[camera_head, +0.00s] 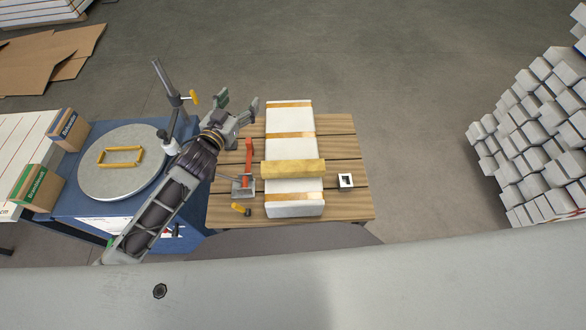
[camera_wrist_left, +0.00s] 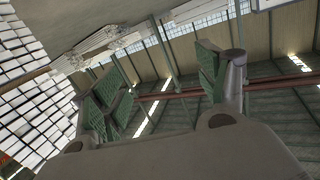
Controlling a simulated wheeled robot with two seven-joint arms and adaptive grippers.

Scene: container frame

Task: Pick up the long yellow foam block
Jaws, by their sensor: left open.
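The long yellow foam block (camera_head: 293,169) lies crosswise over a long white block with brown bands (camera_head: 291,122), near its front end, on the wooden slatted table (camera_head: 344,145). My left gripper (camera_head: 238,101) is open and empty. In the head view it is up and left of the foam block, near the far left corner of the table, and apart from it. In the left wrist view the spread fingers of my left gripper (camera_wrist_left: 165,85) have nothing between them, and the foam block is not in that view. My right gripper is not in view.
A red-handled clamp (camera_head: 246,170) stands left of the foam block. A small white square piece (camera_head: 345,181) lies to its right. A blue workbench (camera_head: 80,200) at left bears a round grey turntable (camera_head: 122,182), a yellow frame (camera_head: 120,149) and a stand (camera_head: 174,98).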

